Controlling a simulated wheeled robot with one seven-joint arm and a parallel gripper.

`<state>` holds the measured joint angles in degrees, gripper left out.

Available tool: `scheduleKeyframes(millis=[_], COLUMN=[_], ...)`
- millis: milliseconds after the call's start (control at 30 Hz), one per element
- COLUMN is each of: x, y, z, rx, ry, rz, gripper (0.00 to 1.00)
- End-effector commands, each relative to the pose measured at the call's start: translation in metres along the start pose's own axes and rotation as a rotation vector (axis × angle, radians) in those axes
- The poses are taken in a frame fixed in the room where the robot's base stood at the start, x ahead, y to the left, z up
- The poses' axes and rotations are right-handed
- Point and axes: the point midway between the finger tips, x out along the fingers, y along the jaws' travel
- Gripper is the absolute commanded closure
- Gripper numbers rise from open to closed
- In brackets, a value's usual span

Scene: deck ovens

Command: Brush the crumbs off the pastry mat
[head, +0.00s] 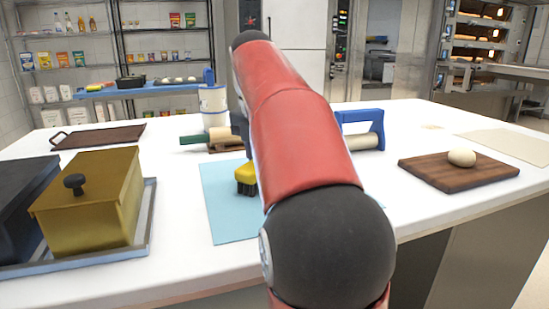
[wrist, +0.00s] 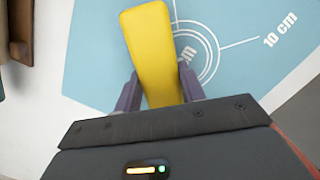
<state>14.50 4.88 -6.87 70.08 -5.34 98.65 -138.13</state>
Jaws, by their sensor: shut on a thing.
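The pastry mat (head: 224,218) is a light blue sheet on the white counter, partly hidden behind my arm. In the wrist view the mat (wrist: 95,60) shows white printed circles and a "10 cm" mark. A brush (head: 246,173) with a yellow back and dark bristles is over the mat, bristles down. I cannot tell whether the bristles touch it. My gripper (wrist: 159,78) is shut on the yellow brush (wrist: 152,40), one finger on each side. In the head view my arm hides most of the gripper. I can make out no crumbs in either view.
A gold lidded box (head: 95,205) stands on a tray at left. A rolling pin (head: 205,140) and a white canister (head: 213,105) stand behind the mat. A blue-handled tool (head: 362,130) is right of my arm. A wooden board (head: 455,176) with a dough ball (head: 462,158) lies at right.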

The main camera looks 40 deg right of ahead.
Motion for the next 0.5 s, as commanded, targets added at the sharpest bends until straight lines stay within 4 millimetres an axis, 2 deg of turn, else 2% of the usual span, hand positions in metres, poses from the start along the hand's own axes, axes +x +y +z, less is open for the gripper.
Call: scheduleKeyframes(millis=[500], x=[-0.004], y=[0.021], z=[-0.024], rx=[-0.006], ry=[0.006], rz=[-0.002], gripper=[0.85])
